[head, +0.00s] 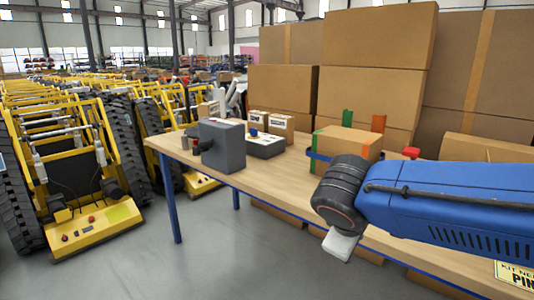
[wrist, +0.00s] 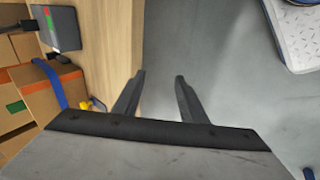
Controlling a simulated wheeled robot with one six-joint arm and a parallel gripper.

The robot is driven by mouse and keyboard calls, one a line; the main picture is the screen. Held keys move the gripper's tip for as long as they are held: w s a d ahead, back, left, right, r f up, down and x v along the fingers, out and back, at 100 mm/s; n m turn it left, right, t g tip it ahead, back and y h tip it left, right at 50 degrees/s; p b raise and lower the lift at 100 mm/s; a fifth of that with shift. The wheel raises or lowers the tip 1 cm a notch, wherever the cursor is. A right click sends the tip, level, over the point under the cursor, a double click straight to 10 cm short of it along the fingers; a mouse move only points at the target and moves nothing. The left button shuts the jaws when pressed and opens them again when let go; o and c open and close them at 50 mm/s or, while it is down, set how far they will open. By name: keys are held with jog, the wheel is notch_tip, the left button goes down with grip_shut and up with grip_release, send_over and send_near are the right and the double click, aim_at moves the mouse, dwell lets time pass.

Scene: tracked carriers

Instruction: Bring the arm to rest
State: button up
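My arm (head: 450,205), with a blue link and a black joint, reaches in from the right in the head view, over the front edge of the workbench (head: 280,185). My gripper's fingers are not clear in the head view. In the wrist view my gripper (wrist: 162,78) has its two dark fingers spread apart, with nothing between them. Bare grey floor (wrist: 225,75) and the bench edge show beyond the fingertips.
On the bench stand a cardboard box (head: 345,145) with green and orange strips, a grey machine (head: 222,145) and small boxes. Large cartons (head: 375,95) are stacked behind. Yellow tracked carriers (head: 90,215) fill the left. The floor in front is clear.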

jog(key=s+d+f+m+g+y, duration=0.1)
jog(key=s+d+f+m+y, duration=0.2)
jog(key=s+d+f+m, duration=0.4)
jog(key=shift+s+d+f+m+y, duration=0.4)
jog(key=shift+s+d+m, duration=1)
jog(key=shift+s, duration=0.85)
